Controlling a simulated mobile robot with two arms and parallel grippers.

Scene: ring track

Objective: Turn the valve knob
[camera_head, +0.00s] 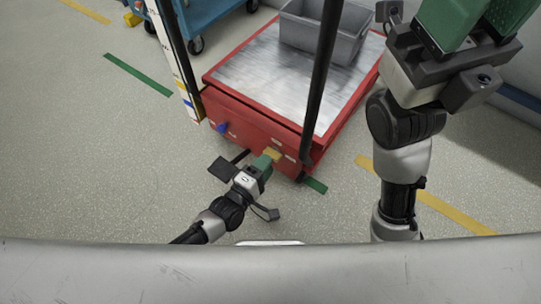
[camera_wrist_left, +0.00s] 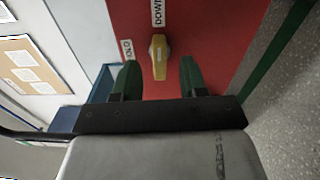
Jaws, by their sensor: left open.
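The yellow valve knob (camera_head: 272,154) is on the red front panel of a cart. In the left wrist view the knob (camera_wrist_left: 159,57) stands upright, with labels reading "HOLD" and "DOWN" near it. My left gripper (camera_head: 265,162) is at the panel; its green fingers (camera_wrist_left: 160,78) are open, one on each side of the knob, with gaps to it. I cannot tell how deep the fingertips reach past it. My right gripper (camera_head: 480,25) is raised at the upper right, its fingertips cut off by the frame edge.
The red cart (camera_head: 255,121) has a metal top with a grey bin (camera_head: 325,30) on it and black handle posts. A blue knob (camera_head: 222,127) is left on the panel. A blue trolley (camera_head: 195,14) stands behind. Floor in front is clear.

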